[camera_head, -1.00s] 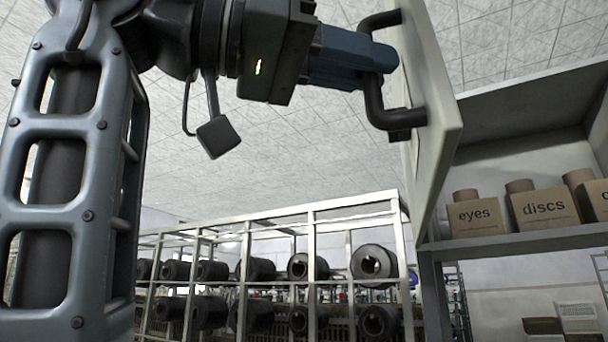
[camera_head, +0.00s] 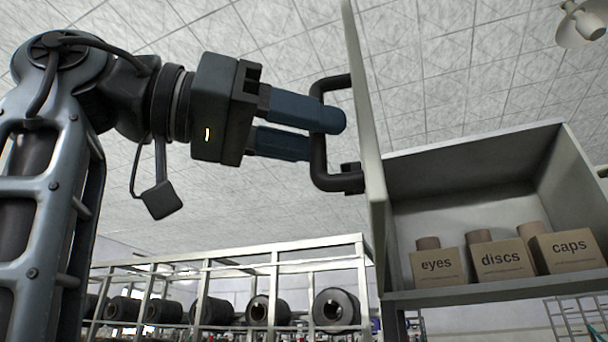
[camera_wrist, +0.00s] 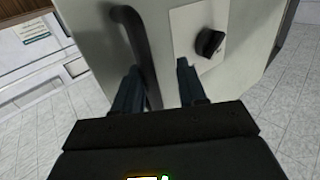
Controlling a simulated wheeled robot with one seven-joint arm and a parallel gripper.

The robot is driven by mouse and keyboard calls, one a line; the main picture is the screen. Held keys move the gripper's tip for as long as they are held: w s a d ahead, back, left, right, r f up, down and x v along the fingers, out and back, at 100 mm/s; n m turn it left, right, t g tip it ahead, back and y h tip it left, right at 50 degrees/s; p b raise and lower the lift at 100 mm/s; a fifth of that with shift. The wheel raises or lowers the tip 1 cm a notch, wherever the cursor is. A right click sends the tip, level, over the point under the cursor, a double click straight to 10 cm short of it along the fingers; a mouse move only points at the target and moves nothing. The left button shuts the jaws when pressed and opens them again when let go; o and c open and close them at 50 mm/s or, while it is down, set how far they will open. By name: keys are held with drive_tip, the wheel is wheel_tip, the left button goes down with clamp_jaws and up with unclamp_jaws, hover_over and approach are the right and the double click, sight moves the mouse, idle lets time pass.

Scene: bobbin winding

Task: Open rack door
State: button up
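The rack door (camera_head: 364,110) is a pale panel, seen nearly edge-on, swung out from the rack (camera_head: 480,292), whose inside shows. The door has a black bar handle (camera_head: 320,172). My gripper (camera_head: 325,134) is at the handle, its two blue fingers parted, one on either side of the bar. In the wrist view, the handle (camera_wrist: 137,45) passes between the spread fingers (camera_wrist: 158,80), close to the left one, with a clear gap to the right one. The door face (camera_wrist: 245,35) there also bears a dark knob (camera_wrist: 209,42).
Boxes marked eyes (camera_head: 437,266), discs (camera_head: 502,260) and caps (camera_head: 568,252) stand on the rack shelf. A metal frame with dark bobbins (camera_head: 335,308) stands behind, lower down. A lamp (camera_head: 582,22) hangs at top right.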

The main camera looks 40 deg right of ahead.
drive_tip(key=shift+a, duration=0.15)
idle(0.3)
drive_tip(key=b+v, duration=0.1)
drive_tip(key=v, duration=0.6)
drive_tip(key=shift+w+a, duration=0.15)
drive_tip(key=shift+a, duration=0.15)
